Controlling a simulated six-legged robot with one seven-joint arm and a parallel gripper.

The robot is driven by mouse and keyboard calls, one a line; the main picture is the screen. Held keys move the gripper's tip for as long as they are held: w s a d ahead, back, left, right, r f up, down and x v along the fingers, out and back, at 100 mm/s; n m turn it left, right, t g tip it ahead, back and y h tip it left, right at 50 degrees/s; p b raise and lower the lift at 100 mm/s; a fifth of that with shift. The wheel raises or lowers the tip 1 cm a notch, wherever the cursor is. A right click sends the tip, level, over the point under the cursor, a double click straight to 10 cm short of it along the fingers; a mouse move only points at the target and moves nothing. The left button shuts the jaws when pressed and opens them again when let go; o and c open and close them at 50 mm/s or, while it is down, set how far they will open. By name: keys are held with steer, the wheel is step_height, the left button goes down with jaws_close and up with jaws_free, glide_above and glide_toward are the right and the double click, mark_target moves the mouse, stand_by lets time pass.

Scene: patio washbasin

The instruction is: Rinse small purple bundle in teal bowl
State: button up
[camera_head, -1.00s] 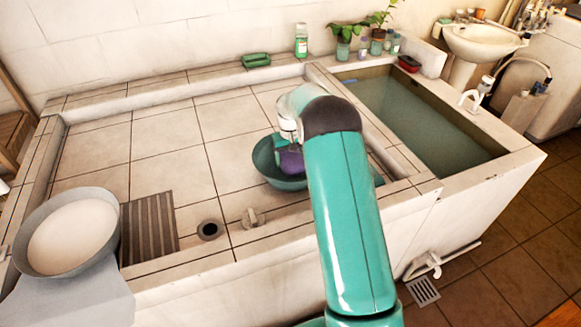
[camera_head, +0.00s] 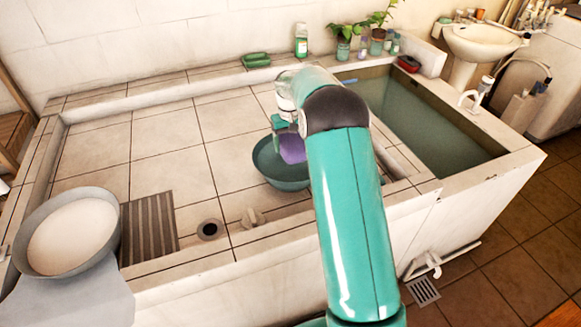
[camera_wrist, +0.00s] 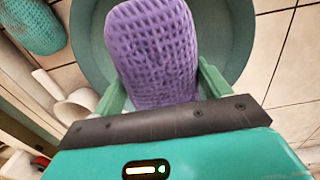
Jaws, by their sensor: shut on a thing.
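The small purple bundle (camera_head: 292,149), with a netted surface, is held by my gripper (camera_head: 286,127). In the wrist view the bundle (camera_wrist: 153,50) lies between the two green fingers of my gripper (camera_wrist: 160,88), which are shut on it. The teal bowl (camera_head: 268,170) stands upright on the tiled basin floor. The bundle hangs over the bowl's right part, seemingly above its floor. In the wrist view the bowl's rim (camera_wrist: 238,45) curves behind the bundle. My arm covers the area right of the bowl in the head view.
A teal netted bundle (camera_wrist: 32,25) lies beside the bowl. A large pan (camera_head: 35,255) with pale contents and a slatted grate (camera_head: 150,228) are at left. A water-filled trough (camera_head: 425,120) is at right. Low walls edge the basin; its left-centre tiles are clear.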

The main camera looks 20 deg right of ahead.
steer(key=shift+r, duration=1.8)
